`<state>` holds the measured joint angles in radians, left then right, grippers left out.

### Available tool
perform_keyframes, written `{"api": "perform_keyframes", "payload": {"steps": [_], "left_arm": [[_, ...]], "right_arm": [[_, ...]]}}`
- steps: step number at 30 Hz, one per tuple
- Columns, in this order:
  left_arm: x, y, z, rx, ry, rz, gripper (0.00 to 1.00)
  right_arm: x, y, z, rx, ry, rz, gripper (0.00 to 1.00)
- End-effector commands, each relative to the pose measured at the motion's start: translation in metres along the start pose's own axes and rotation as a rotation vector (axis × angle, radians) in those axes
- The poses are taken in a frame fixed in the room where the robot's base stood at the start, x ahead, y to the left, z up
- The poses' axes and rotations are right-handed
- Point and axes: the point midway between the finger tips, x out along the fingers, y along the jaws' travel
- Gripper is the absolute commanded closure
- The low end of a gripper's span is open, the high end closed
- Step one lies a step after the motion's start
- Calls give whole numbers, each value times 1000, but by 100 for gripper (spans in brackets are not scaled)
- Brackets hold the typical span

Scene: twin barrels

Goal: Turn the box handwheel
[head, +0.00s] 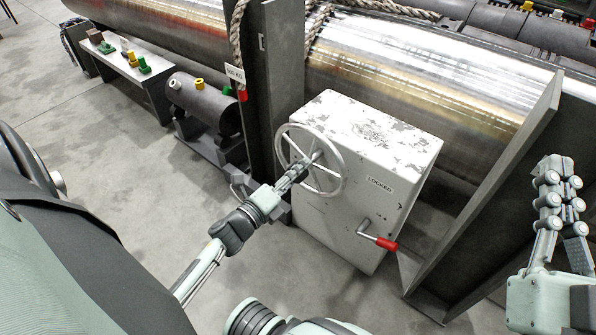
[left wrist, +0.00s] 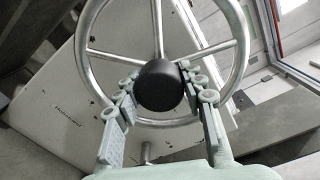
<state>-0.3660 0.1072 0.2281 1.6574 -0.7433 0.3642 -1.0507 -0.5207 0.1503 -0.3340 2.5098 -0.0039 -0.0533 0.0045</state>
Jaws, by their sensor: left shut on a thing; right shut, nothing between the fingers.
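The white, worn box (head: 385,150) stands on the floor with a metal handwheel (head: 341,176) on its near left face. The wheel also shows in the left wrist view (left wrist: 243,45), with several spokes and a dark round knob (left wrist: 160,86) in front of its middle. My left gripper (head: 300,168) is shut on this knob, with fingers (left wrist: 162,92) on both sides of it. The exact contact is partly hidden by the knob. A label on the box's front reads LOCKED (head: 380,186). My right gripper (head: 556,168) is shut and empty at the right, away from the box.
A red-tipped crank lever (head: 384,243) sticks out of the box's front, below the label. A grey upright post (head: 275,90) stands close behind the wheel, and a slanted metal plate (head: 485,205) stands right of the box. A large shiny barrel (head: 430,75) lies behind.

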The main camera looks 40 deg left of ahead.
Motion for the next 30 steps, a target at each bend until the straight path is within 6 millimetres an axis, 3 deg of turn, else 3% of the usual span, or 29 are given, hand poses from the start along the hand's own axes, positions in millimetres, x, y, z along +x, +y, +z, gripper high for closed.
{"api": "perform_keyframes", "payload": {"steps": [5, 6, 10, 22, 30], "left_arm": [[1, -1, -1, 0, 1, -3, 100], [1, -1, -1, 0, 1, -3, 56], [1, -1, 0, -1, 1, -2, 39], [-7, 1, 0, -2, 0, 2, 39], [-59, 1, -1, -2, 0, 4, 39]], "right_arm": [[0, 0, 0, 0, 0, 0, 100], [0, 0, 0, 0, 0, 0, 100], [0, 0, 0, 0, 0, 0, 100], [0, 1, 0, -1, -2, 2, 100], [0, 0, 0, -1, -2, 1, 100]]}}
